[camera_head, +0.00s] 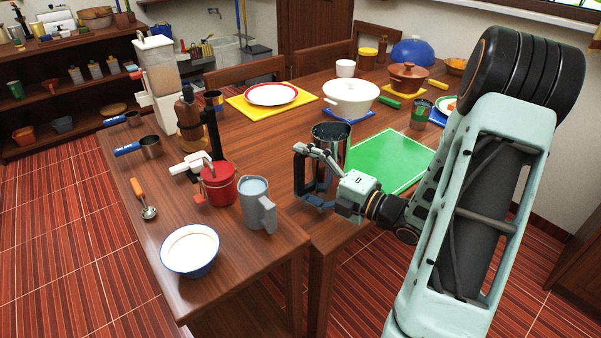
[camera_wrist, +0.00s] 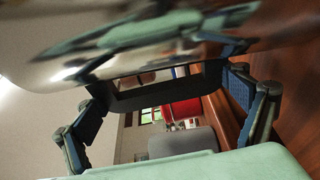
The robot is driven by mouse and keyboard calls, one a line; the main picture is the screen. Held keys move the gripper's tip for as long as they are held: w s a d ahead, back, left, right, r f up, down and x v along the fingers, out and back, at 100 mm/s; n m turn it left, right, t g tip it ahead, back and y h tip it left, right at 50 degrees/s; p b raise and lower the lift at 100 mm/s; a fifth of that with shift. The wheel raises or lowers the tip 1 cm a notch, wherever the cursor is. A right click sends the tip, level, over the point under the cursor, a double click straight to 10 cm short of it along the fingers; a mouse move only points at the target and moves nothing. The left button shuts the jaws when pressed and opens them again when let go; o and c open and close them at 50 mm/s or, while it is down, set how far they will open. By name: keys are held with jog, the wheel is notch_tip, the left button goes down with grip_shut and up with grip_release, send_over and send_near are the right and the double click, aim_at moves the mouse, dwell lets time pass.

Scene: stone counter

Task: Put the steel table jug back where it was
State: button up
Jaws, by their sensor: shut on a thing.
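The steel table jug (camera_head: 331,133) is a shiny, dark-reflecting vessel near the middle of the head view, upright at the left edge of a green mat (camera_head: 392,158). My gripper (camera_head: 312,168) is at its near side and shut on it; the fingers partly cover its lower body.
A grey pitcher (camera_head: 257,205), a red pot (camera_head: 217,184) and a white bowl with a blue outside (camera_head: 189,251) stand to the left on the wooden counter. The green mat's middle is clear.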

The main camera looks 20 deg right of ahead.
jog(key=shift+f, duration=0.1)
jog(key=o, duration=1.8)
jog(key=shift+o, duration=0.2)
jog(key=shift+r, duration=0.25)
jog(key=v, duration=1.2)
jog(key=shift+p, duration=0.4)
jog(key=shift+f, duration=0.1)
